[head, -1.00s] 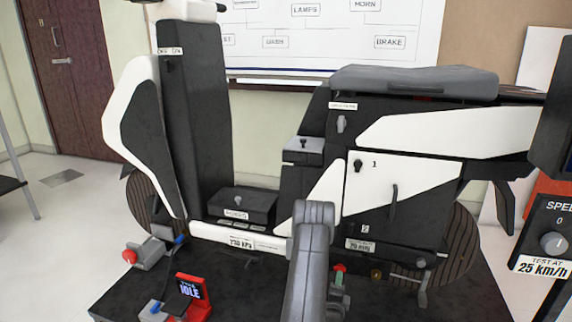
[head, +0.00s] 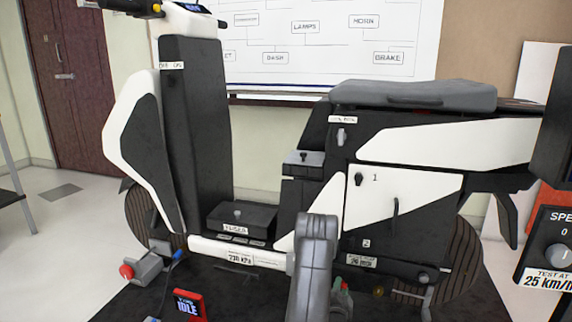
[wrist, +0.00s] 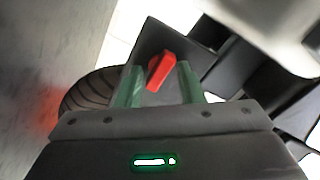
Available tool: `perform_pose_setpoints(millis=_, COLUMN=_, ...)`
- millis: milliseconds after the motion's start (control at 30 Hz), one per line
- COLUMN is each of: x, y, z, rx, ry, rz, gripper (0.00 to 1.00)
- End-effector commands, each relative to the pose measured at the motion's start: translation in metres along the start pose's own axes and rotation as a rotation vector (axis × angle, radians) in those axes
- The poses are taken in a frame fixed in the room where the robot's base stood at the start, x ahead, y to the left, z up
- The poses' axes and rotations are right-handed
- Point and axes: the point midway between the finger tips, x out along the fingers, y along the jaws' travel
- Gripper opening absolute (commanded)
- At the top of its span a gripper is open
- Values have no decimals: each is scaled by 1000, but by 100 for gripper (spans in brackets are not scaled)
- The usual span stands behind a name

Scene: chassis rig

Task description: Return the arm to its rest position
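My gripper (wrist: 160,88) shows in the wrist view with its two green fingers spread apart. A red lever-like part (wrist: 161,72) on a dark box shows between and beyond the fingertips; I cannot tell its distance, and no finger visibly grips it. A dark ribbed tyre (wrist: 92,92) lies behind the left finger. In the head view my grey arm rises from the bottom middle, in front of the black and white scooter rig (head: 425,195).
A red-framed "IDLE" display (head: 188,305) and a grey unit with a red knob (head: 140,268) are at lower left. A speed dial panel (head: 553,250) stands at the right edge. A whiteboard (head: 330,45) hangs behind. Open floor (head: 60,240) lies at the left.

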Motion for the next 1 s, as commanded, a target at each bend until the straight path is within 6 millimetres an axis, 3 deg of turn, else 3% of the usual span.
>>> perform_pose_setpoints(millis=500, x=0, y=-2, z=0, rx=-323, ry=0, rz=-1, gripper=35)
perform_pose_setpoints(millis=1000, x=0, y=-2, z=1, rx=-350, ry=-2, rz=-2, gripper=35)
